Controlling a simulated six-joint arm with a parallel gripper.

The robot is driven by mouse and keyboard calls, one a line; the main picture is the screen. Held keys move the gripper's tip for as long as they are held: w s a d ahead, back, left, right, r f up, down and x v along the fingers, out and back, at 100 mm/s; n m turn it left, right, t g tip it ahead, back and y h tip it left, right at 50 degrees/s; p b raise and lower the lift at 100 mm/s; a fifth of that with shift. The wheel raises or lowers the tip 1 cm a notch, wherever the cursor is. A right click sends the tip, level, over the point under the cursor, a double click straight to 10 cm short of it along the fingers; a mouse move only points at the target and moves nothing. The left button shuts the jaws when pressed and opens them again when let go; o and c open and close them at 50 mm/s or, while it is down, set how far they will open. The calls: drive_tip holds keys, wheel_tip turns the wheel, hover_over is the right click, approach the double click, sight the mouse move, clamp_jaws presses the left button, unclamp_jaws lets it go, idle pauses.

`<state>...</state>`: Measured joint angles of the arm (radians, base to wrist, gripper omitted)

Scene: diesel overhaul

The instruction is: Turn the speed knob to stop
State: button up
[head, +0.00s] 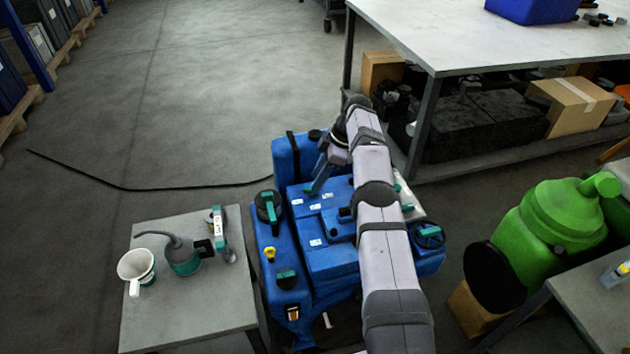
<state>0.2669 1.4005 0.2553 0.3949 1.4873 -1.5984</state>
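A blue diesel engine (322,262) stands on the floor in the middle of the head view. I cannot tell for sure which fitting is the speed knob. Its candidates include a black and teal round fitting (269,207) at the upper left, a dark block with a teal top (286,279) at the lower left, and a black wheel with a teal centre (429,236) at the right. My gripper (314,188) points down over the back part of the engine, apart from these fittings. Its fingertips are small and dark, so its opening is unclear. My arm hides part of the engine's right side.
A small grey table (215,310) at the left holds a white funnel (137,268), an oil can (184,258) and a teal-marked tool (218,229). A yellow cap (269,254) sits on the engine. A green drum (555,225) and a large workbench (450,35) stand at the right.

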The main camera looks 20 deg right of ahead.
drive_tip(key=shift+p+v, duration=1.25)
drive_tip(key=shift+v, duration=0.8)
